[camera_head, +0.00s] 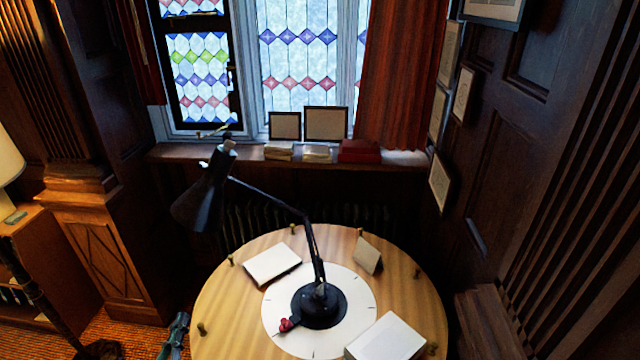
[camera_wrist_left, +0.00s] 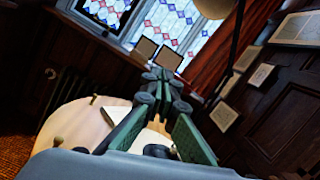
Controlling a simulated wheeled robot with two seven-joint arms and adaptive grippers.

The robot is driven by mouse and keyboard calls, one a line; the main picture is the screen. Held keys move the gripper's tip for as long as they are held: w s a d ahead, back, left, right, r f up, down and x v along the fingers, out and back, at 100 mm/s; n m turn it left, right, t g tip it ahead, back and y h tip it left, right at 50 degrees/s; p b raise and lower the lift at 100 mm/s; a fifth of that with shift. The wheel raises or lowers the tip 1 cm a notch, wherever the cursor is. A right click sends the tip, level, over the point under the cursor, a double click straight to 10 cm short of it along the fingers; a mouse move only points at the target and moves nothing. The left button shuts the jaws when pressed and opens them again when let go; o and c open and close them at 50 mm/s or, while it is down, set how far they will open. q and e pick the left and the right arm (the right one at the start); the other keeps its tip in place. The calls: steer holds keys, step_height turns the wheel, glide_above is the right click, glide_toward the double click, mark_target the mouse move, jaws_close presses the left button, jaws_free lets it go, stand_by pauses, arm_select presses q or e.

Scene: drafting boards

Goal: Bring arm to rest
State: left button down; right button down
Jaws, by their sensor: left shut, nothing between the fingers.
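My left gripper (camera_head: 178,328) shows at the bottom left of the head view, low beside the left edge of the round table. In the left wrist view its two green-grey fingers (camera_wrist_left: 163,84) come together at the tips. It is shut with nothing held. It is apart from the lamp and the papers in the head view. My right gripper is in neither view.
A round wooden table (camera_head: 225,290) bears a black jointed lamp (camera_head: 318,300), a white block (camera_head: 385,338), a white pad (camera_head: 272,263), a small card (camera_head: 367,254) and several pegs. A wooden cabinet (camera_head: 105,255) stands left.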

arm_select(q)
steer(key=s+a+f+n+g+y, duration=0.3)
steer(key=a+f+n+y, duration=0.35)
steer(key=a+n, duration=0.55)
steer(key=s+a+f+n+g+y, duration=0.1)
steer(key=s+f+n+g, duration=0.2)
steer(key=f+n, duration=0.25)
steer(key=s+f+n+g+y, duration=0.1)
steer(key=s+f+n+g, duration=0.1)
steer(key=f+n+g, duration=0.3)
steer(key=s+d+f+n+g+h, duration=0.55)
steer(key=s+d+f+n, duration=0.5)
steer(key=s+f, duration=0.4)
step_height(320, 180, down, 40)
steer(key=s+d+g+h+b, duration=0.1)
steer(key=d+b, duration=0.1)
steer(key=b, duration=0.7)
steer(key=s+f+g+b, duration=0.1)
steer(key=s+f+b, duration=0.3)
steer(key=s+f, duration=0.6)
steer(key=s+f+m+b, duration=0.1)
steer(key=s+f+b, duration=0.2)
steer(key=s+f, duration=0.7)
step_height(320, 180, down, 5)
steer(key=shift+f+g+b, duration=0.15)
steer(key=shift+g+b, duration=0.2)
steer(key=shift+b, duration=0.05)
steer(key=shift+s+a, duration=0.1)
steer(key=shift+s, duration=0.1)
